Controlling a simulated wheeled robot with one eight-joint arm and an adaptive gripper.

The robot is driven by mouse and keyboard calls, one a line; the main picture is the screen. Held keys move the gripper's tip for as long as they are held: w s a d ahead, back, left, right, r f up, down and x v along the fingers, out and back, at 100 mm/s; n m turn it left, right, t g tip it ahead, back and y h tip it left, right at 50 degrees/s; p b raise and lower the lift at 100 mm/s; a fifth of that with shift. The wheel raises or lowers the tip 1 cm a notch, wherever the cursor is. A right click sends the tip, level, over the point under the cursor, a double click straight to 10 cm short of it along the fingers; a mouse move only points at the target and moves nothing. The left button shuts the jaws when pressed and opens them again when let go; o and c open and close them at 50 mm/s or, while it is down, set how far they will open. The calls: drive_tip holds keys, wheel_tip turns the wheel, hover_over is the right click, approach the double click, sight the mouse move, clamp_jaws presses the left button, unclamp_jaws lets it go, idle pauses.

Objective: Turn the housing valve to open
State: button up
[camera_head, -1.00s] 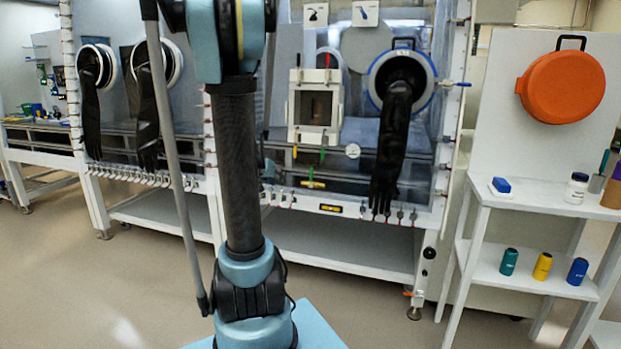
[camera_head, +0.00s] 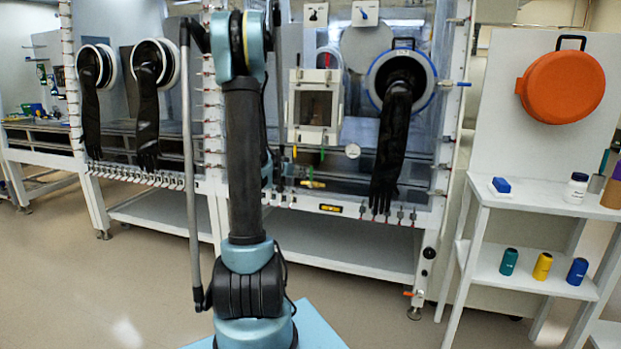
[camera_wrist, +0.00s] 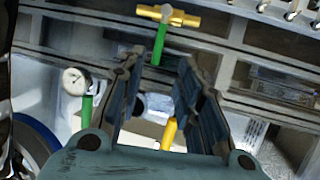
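A yellow T-shaped valve body (camera_wrist: 168,15) with a green lever (camera_wrist: 158,52) is at the top of the wrist view. The yellow body also shows low on the glovebox front in the head view (camera_head: 313,184). A yellow handle (camera_wrist: 168,133) is seen between my fingers near the palm, and a green handle (camera_wrist: 87,110) stands left of them. No label shows which is the housing valve. My gripper (camera_wrist: 170,62) is open, fingers apart, with no visible contact on a handle. In the head view my arm hides the gripper.
A round gauge (camera_head: 352,151) is right of the handles. A black glove (camera_head: 390,145) hangs from the blue-rimmed port. A boxy hatch (camera_head: 315,104) is above. A white shelf (camera_head: 520,207) stands at the right. The floor in front is clear.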

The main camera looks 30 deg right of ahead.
sight(311, 182)
drive_tip(key=x, duration=1.3)
drive_tip(key=shift+w+d, duration=0.1)
drive_tip(key=shift+d, duration=0.05)
clamp_jaws()
drive_tip(key=shift+d, duration=0.15)
